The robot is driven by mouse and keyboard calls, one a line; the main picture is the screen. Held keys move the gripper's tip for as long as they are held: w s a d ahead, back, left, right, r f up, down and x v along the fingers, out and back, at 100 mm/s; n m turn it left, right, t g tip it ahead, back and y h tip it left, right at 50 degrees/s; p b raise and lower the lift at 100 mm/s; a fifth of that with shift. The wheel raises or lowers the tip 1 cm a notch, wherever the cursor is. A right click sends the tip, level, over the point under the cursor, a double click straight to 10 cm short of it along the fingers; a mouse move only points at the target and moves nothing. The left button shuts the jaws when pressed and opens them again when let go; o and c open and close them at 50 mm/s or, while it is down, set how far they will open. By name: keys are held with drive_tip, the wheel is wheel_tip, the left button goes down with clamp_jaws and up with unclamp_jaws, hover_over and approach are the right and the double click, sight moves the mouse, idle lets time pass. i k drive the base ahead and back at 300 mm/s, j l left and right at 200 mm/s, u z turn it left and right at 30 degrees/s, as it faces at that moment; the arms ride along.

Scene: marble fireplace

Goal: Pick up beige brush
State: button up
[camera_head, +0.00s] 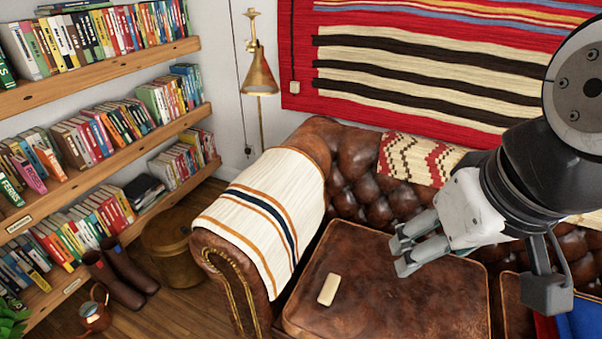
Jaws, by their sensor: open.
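A small beige block-shaped thing, which I take as the beige brush (329,289), lies on the brown leather sofa cushion (385,300), near the cushion's left edge. No bristles can be made out at this size. My gripper (397,257) is open and empty above the cushion, to the right of the brush and apart from it. Its fingers point left. Nothing hides the brush.
The sofa's left arm, draped with a striped cream blanket (262,215), rises left of the brush. The tufted backrest (362,185) stands behind the cushion. A brass lamp (260,75) and bookshelves (100,75) are further left. The cushion around the brush is clear.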

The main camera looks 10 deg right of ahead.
sight(326, 295)
drive_tip(key=k+l+u, duration=0.2)
drive_tip(key=l, duration=0.3)
drive_tip(key=k+l+u, duration=0.2)
drive_tip(key=k+l, duration=0.2)
